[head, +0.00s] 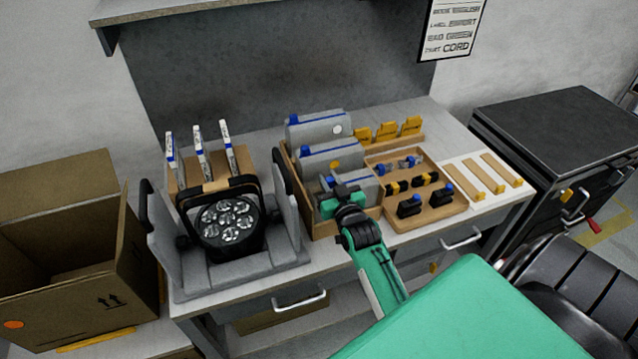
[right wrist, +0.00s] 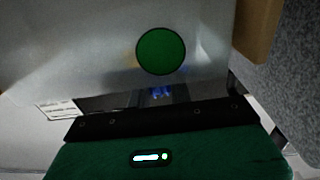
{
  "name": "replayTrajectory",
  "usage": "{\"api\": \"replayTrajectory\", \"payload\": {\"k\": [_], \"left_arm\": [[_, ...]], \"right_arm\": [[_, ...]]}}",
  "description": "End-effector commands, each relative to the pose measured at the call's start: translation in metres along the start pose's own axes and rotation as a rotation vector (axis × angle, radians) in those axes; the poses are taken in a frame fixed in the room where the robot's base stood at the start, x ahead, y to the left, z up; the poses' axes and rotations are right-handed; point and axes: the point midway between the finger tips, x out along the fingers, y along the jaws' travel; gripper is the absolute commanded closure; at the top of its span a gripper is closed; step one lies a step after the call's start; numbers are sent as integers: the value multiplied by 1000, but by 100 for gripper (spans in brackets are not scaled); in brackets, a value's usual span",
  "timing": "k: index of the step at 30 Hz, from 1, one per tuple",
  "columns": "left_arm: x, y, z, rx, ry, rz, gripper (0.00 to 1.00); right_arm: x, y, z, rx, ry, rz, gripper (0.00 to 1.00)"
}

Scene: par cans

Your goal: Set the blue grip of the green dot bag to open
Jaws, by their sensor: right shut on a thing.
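The green dot bag (right wrist: 90,50) is a pale grey bag whose round green dot (right wrist: 162,50) faces the right wrist camera. In the head view it is the front bag (head: 366,187) in the wooden crate (head: 322,225), partly covered by my right gripper (head: 338,193). Its blue grip (right wrist: 160,92) shows small and dark between the fingers in the right wrist view. My right gripper is shut on this blue grip at the top of the bag. I cannot tell how the grip is set. My left gripper is not in view.
Behind it stand bags with an orange dot (head: 335,165) and a white dot (head: 318,130). A wooden tray (head: 425,215) with connectors lies right of the crate. A black par can (head: 228,225) sits in a grey cradle on the left. An open cardboard box (head: 70,270) stands far left.

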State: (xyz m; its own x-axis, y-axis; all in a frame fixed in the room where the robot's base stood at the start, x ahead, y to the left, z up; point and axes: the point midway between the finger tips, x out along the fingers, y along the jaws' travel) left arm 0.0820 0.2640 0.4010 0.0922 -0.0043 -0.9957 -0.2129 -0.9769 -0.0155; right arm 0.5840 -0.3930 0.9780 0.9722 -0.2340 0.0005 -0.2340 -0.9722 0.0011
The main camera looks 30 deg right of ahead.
Motion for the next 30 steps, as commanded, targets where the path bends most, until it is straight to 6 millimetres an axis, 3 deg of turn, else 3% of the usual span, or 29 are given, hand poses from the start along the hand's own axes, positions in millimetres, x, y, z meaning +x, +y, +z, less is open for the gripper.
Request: {"api": "replayTrajectory", "payload": {"k": [6, 15, 21, 29, 30], "left_arm": [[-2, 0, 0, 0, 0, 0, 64], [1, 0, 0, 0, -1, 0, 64], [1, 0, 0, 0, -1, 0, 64], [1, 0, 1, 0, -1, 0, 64], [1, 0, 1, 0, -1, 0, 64]], "right_arm": [[0, 48, 1, -7, -2, 0, 100], [0, 104, 1, -4, -2, 0, 100], [0, 117, 1, -1, -3, 0, 100], [0, 117, 0, 0, -2, 0, 100], [0, 117, 0, 0, -2, 0, 77]]}}
